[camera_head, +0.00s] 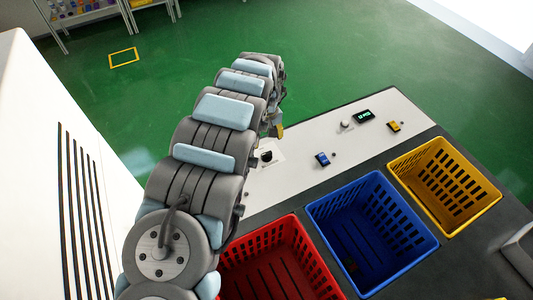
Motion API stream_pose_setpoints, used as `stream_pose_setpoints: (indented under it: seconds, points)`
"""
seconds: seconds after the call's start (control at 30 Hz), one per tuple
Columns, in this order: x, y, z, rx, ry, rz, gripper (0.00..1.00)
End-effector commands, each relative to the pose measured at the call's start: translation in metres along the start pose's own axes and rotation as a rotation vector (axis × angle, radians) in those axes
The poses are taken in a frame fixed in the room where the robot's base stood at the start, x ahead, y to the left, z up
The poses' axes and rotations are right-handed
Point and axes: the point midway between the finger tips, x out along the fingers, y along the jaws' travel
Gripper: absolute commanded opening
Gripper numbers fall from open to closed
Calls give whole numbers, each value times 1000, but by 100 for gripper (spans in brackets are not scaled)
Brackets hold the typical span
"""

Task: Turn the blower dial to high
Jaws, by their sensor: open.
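A black dial (266,157) sits on a small white plate on the pale panel, just right of my arm. The plate is partly hidden by the arm, and the dial's setting is too small to read. My gripper (277,130) shows only in part at the far end of the arm, pointing down above and slightly behind the dial in the picture. It appears apart from the dial. I see nothing held in it.
The panel also bears a blue part (322,159), a yellow part (394,126), a round pale knob (345,124) and a green-lit display (363,117). Red (292,221), blue (377,176) and yellow (437,143) baskets stand in front. Green floor (330,50) lies behind.

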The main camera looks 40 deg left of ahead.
Motion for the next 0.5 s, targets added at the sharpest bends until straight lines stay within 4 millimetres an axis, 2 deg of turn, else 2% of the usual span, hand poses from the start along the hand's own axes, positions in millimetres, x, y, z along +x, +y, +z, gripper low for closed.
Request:
stream_pose_setpoints:
  seconds: [0.5]
  points:
    - [54, 0, 1, -1, -2, 1, 72]
